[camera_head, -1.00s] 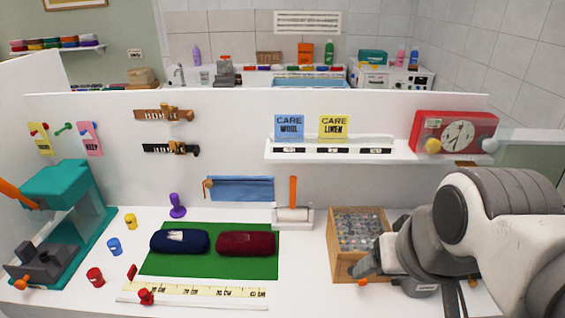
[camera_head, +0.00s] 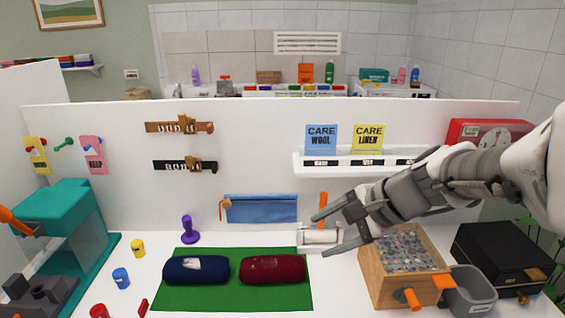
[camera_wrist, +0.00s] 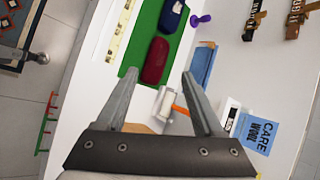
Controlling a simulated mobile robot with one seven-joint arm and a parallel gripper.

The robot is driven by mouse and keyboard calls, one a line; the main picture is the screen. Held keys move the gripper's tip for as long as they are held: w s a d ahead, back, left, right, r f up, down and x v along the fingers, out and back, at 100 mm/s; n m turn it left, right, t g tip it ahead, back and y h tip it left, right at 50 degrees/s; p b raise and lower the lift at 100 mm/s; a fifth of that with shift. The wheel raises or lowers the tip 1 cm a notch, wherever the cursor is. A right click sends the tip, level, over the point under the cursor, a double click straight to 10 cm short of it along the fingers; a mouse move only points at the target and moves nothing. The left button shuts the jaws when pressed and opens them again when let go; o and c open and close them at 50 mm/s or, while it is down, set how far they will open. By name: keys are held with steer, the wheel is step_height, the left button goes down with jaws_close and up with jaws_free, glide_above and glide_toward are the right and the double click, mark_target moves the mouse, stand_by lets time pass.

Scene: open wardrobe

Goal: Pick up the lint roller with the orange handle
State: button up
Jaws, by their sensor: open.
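The lint roller (camera_head: 321,236) has a white roll lying in a white holder and an orange handle (camera_head: 322,207) that stands up, leaning slightly. It sits on the white table against the back panel, to the right of the green mat. My gripper (camera_head: 330,228) is open and empty. In the head view its fingers are near the roller, overlapping the holder's right side; I cannot tell the exact gap. In the wrist view the lint roller (camera_wrist: 167,101) appears between the two open fingers (camera_wrist: 160,78), beyond their tips, with its orange handle pointing right.
A green mat (camera_head: 232,298) with a navy roll (camera_head: 196,270) and a dark red roll (camera_head: 272,270) lies to the left. A wooden box (camera_head: 372,282) of small pieces stands to the right, under my arm. A blue cloth (camera_head: 262,208) hangs behind. A shelf (camera_head: 350,170) with cards is above.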

steer(key=w+d+f+m+t+b, duration=0.3)
steer(key=w+d+f+m, duration=0.35)
steer(key=w+m, duration=0.2)
steer(key=w+d+f+m+t+b, duration=0.3)
steer(key=w+d+f+m, duration=0.35)
steer(key=w, duration=0.35)
glide_above(320, 229)
steer(key=shift+m+y, duration=0.3)
steer(key=shift+m, duration=0.1)
steer(key=f, duration=0.4)
steer(key=w+f, duration=0.1)
steer(key=f, duration=0.1)
steer(key=shift+d+f, duration=0.1)
jaws_close()
